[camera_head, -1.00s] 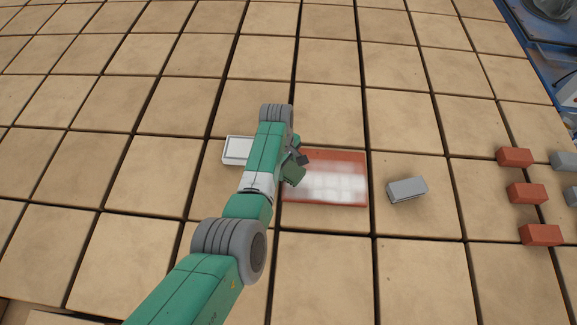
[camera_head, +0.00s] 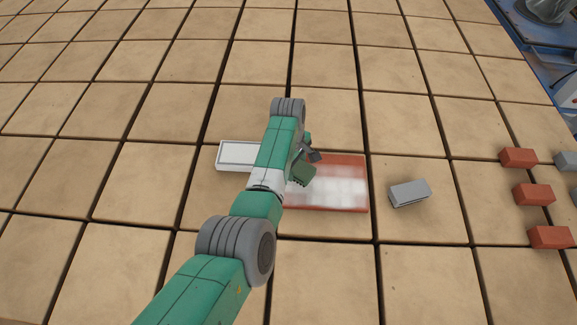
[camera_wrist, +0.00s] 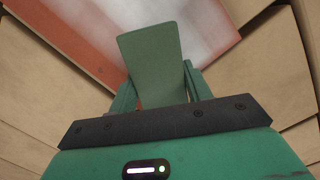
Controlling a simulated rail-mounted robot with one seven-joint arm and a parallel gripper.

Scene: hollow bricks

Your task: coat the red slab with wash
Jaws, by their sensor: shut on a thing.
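The red slab (camera_head: 345,161) lies flat on the tiled floor near the middle of the head view. A hazy white wash covers its middle band, and red shows along its far and near edges. The slab's red part (camera_wrist: 75,32) also shows at the top of the wrist view, beside the whitish part. My gripper (camera_wrist: 158,88) is shut on a flat green tool (camera_wrist: 151,58). In the head view the green tool (camera_head: 302,174) is over the slab's left part; I cannot tell whether it touches. My arm hides the slab's left edge.
A shallow white tray (camera_head: 237,146) lies left of the slab, partly behind my arm. A grey brick (camera_head: 410,192) lies right of the slab. Several red bricks (camera_head: 534,194) and grey ones stand at the far right. The floor beyond is clear.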

